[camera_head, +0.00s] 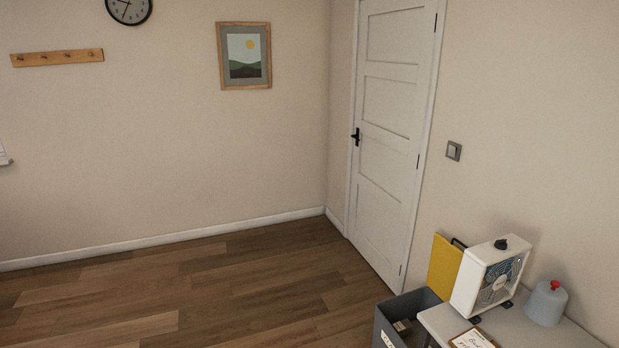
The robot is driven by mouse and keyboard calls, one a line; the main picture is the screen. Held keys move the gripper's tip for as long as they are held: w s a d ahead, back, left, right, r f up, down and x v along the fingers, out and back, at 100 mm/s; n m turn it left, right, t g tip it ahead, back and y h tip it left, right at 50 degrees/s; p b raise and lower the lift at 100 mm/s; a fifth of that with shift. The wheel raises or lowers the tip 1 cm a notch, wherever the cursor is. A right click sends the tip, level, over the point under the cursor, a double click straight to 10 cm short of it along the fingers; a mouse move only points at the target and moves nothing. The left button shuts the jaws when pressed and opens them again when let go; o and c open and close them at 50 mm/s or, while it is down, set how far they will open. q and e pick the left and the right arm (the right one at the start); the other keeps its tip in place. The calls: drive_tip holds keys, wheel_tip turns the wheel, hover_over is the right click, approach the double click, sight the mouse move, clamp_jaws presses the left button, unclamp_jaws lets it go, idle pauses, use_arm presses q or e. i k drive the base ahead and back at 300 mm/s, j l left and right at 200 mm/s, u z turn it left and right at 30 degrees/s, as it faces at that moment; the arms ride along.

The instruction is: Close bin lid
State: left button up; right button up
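A grey open-topped bin (410,302) stands at the bottom right, beside a small table, cut off by the lower edge of the picture. Some small items and a pale label show at it. A yellow panel (443,266) with a dark handle-like part on its right edge stands upright at the back of the bin; it looks like the bin's lid, raised. Its hinge and lower right part are hidden behind a fan. Neither of my grippers is in view.
The table (520,328) right of the bin holds a white box fan (490,277), a grey jug with a red cap (545,304) and a clipboard (472,339). A closed white door (388,140) is behind. The wooden floor (200,290) to the left is clear.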

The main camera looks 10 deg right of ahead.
sight(445, 261)
drive_tip(key=i+l, duration=0.1)
drive_tip(key=i, duration=1.55)
drive_tip(key=i+z, duration=0.35)
drive_tip(key=i+j+z, duration=0.15)
drive_tip(key=i+z, duration=0.15)
drive_tip(key=i, duration=0.15)
drive_tip(key=i+j+z, duration=0.15)
drive_tip(key=i+z, duration=0.2)
